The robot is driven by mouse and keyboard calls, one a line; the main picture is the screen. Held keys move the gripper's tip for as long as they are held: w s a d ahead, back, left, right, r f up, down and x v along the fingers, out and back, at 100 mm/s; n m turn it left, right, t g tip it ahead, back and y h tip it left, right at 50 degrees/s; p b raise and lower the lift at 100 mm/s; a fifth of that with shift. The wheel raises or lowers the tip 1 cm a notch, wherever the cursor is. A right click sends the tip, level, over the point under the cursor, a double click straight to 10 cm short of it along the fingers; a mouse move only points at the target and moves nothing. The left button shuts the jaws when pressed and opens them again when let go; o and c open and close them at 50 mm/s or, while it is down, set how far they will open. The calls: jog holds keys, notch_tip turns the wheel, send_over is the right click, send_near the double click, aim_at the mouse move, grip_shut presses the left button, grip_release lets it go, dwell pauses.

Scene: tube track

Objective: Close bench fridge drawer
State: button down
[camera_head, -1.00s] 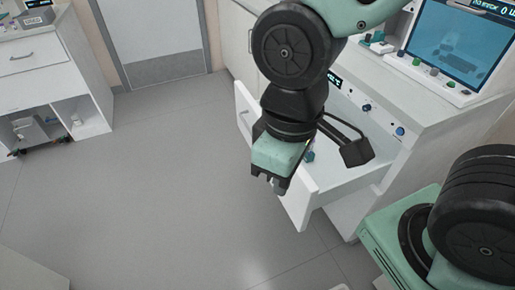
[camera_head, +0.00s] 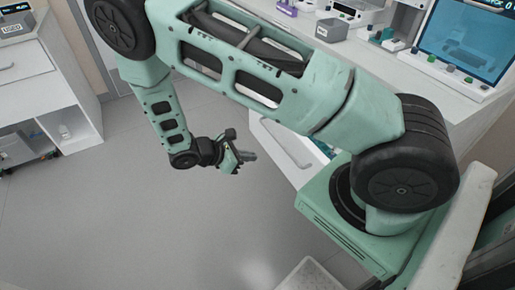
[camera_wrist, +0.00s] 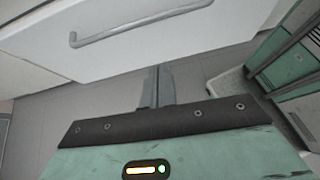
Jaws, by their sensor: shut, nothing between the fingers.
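The white bench fridge drawer (camera_head: 283,150) stands pulled out from the bench; my arm covers much of it. A strip of its inside shows behind the front. In the wrist view its white front (camera_wrist: 190,45) fills the upper part, with a curved metal handle (camera_wrist: 140,26) across it. My gripper (camera_head: 252,156) is on the outer side of the drawer front, at its left in the head view, pointing toward it. In the wrist view the fingers (camera_wrist: 158,76) are together and empty, below the handle and apart from it. The exact gap to the front is unclear.
The bench top (camera_head: 440,83) holds a screen unit (camera_head: 465,40) and small items. A white cabinet (camera_head: 45,85) with open shelves stands at the left. The grey floor (camera_head: 150,220) between is clear. A pale object (camera_head: 308,277) lies low at the bottom edge.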

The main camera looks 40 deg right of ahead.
jog(key=w+f, duration=0.1)
jog(key=p, duration=0.3)
send_over(281, 150)
jog(key=s+a, duration=0.3)
jog(key=a, duration=0.1)
jog(key=shift+n+h, duration=0.3)
jog(key=shift+f, duration=2.45)
jog(key=shift+d, duration=0.1)
